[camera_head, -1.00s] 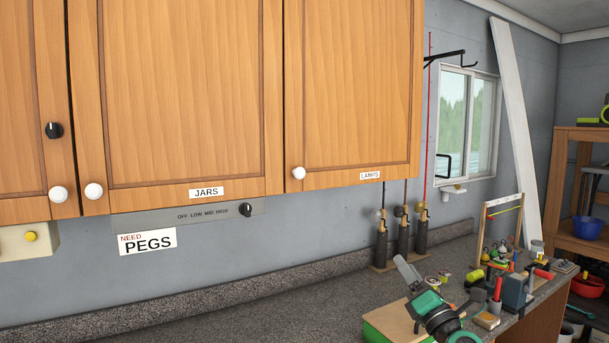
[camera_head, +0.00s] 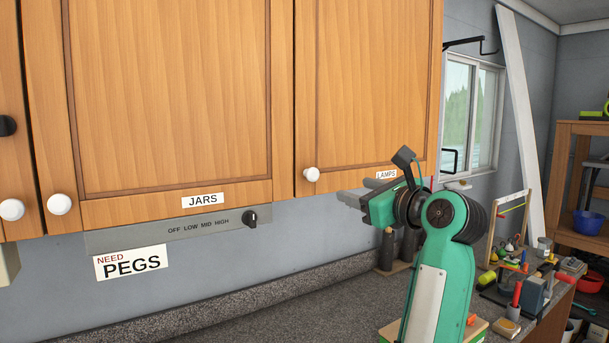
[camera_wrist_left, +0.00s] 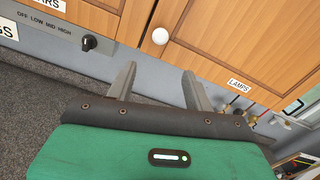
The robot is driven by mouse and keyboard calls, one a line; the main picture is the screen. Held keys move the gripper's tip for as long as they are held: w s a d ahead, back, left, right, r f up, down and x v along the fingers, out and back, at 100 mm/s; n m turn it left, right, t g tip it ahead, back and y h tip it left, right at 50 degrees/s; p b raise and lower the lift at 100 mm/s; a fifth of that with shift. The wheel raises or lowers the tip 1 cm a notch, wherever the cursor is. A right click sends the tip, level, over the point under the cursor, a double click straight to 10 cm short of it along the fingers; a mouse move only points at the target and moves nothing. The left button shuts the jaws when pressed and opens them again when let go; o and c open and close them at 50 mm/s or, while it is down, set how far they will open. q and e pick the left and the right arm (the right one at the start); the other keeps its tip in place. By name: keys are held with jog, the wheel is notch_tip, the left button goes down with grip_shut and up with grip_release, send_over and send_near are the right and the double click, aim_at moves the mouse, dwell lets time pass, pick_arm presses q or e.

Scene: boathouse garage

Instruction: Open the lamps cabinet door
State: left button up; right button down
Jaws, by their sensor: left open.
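The lamps cabinet door (camera_head: 365,80) is a wooden panel door with a LAMPS label (camera_head: 386,175) near its lower edge; it looks shut. Its round white knob (camera_head: 311,174) is at the lower left corner. My left gripper (camera_head: 357,190) is open and empty, to the right of the knob and slightly below it, fingers pointing left. In the left wrist view the open fingers (camera_wrist_left: 159,72) point toward the white knob (camera_wrist_left: 160,36), which lies beyond the tips, between their lines and apart from them. My right gripper is not in view.
The jars cabinet door (camera_head: 170,95) is beside it on the left, with a white knob (camera_head: 59,204). A switch panel (camera_head: 170,231) and a PEGS sign (camera_head: 131,263) are below. The worktop (camera_head: 260,315) holds gas bottles (camera_head: 387,250) and tools at right.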

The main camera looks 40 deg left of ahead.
pick_arm(q)
jog(key=p, duration=0.5)
send_near(315, 176)
jog(key=x, duration=0.6)
jog(key=shift+a+r, duration=0.15)
jog(key=shift+r, duration=0.05)
jog(key=shift+w+a+p, duration=0.3)
jog(key=shift+a+p, duration=0.1)
jog(key=shift+a, duration=0.2)
jog(key=shift+a+f, duration=0.1)
jog(key=shift+a, duration=0.15)
jog(key=shift+w+a+f, duration=0.1)
jog(key=shift+w+a, duration=0.05)
jog(key=shift+c, duration=0.6)
grip_shut()
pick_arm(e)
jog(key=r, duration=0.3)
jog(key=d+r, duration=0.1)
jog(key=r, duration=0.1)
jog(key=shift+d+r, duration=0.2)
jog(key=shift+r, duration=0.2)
